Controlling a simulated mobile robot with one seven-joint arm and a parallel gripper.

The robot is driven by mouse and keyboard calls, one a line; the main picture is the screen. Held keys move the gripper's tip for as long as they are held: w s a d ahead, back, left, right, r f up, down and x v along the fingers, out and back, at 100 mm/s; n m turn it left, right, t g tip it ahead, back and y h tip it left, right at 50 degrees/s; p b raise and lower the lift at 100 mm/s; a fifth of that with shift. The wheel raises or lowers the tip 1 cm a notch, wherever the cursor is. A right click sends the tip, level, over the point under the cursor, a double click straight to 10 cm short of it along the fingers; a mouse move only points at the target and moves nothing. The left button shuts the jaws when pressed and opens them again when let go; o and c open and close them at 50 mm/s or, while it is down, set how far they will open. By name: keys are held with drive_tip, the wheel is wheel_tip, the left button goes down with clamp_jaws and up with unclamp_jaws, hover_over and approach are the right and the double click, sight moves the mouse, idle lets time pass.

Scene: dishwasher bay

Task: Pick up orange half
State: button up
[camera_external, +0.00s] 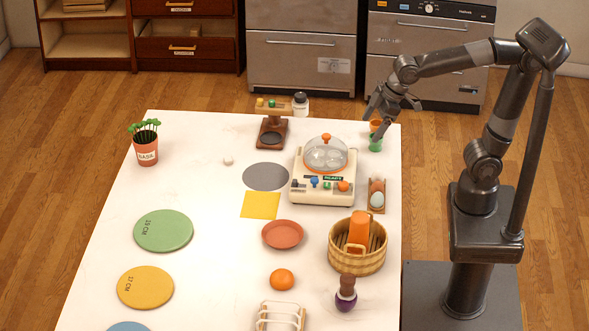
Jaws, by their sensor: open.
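A rounded orange fruit (282,279) sits on the white table, front of centre. It looks like the orange half, but I cannot tell whether a cut face lies underneath. My gripper (388,110) is open and empty at the table's far right corner, far from the fruit. Its fingers are above or close to a small orange and green item (376,140); I cannot tell whether they touch it.
A wooden basket (357,268) with an orange item inside stands right of the fruit. A terracotta dish (283,234) lies behind it, a white wire rack (280,318) in front. A domed appliance (320,188) stands farther back. Table left of the fruit is partly clear.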

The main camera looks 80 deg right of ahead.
drive_tip(key=w+a+n, duration=0.2)
drive_tip(key=w+a, duration=0.6)
drive_tip(key=n+g+y, duration=0.3)
drive_tip(key=n, duration=0.3)
approach(284, 271)
drive_tip(key=f, duration=0.1)
drive_tip(key=x, duration=0.4)
drive_tip(key=shift+s+a+f, duration=0.25)
drive_tip(key=shift+a+f, duration=0.05)
drive_tip(key=shift+w+x, duration=0.2)
drive_tip(key=shift+x, duration=1.1)
drive_tip(key=shift+w+x, duration=0.25)
drive_tip(key=shift+x, duration=1)
drive_tip(key=shift+r, duration=0.1)
drive_tip(key=shift+c, duration=0.4)
drive_tip(key=c, duration=1)
